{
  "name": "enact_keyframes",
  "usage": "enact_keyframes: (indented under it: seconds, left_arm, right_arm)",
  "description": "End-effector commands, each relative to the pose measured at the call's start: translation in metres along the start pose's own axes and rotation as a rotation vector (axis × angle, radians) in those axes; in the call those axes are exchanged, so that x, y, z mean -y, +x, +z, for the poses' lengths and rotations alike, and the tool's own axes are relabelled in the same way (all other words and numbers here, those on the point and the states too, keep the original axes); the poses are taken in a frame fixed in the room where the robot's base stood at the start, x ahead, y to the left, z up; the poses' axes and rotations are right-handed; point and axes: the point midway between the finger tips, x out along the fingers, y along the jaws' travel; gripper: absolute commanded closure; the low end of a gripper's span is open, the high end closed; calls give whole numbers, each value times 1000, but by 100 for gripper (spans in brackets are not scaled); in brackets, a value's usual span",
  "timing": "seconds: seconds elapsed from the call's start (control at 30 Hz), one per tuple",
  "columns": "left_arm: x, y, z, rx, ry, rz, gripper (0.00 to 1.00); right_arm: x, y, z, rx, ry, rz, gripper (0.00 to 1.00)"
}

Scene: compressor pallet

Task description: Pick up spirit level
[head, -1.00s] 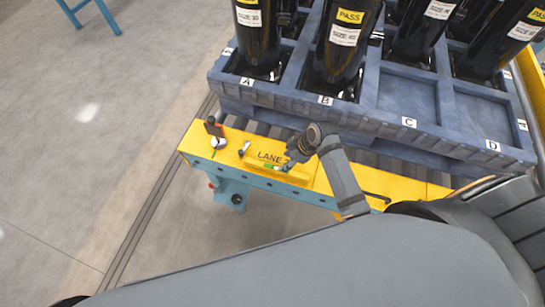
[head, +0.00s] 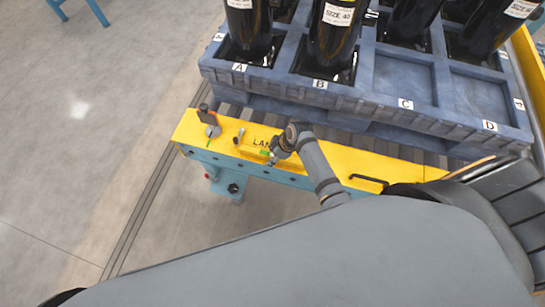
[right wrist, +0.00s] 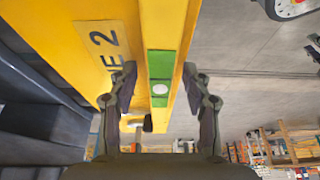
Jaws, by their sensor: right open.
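The spirit level is a yellow bar (head: 250,154) with a green vial, lying along the yellow lane rail; my right arm partly covers it in the head view. In the right wrist view the spirit level (right wrist: 165,25) runs lengthwise between my fingers, its green vial and white spot near the fingertips. My right gripper (head: 271,159) is over the level, and in the right wrist view the gripper (right wrist: 160,88) is open, one finger on each side of the bar. I cannot tell whether the fingers touch it. My left gripper is not in view.
Open floor lies left.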

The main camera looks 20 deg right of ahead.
Motion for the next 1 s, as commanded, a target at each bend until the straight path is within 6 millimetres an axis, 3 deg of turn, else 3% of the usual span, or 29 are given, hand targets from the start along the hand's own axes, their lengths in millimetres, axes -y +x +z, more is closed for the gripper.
enact_keyframes:
  seconds: [0.17, 0.5, 1.0]
  left_arm:
    - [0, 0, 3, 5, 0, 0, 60]
    - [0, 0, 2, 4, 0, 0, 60]
    - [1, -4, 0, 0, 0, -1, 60]
  right_arm:
    - [0, 0, 0, 0, 0, 0, 54]
    - [0, -1, 0, 1, 0, 0, 100]
    - [-1, -10, -4, -1, -1, 2, 100]
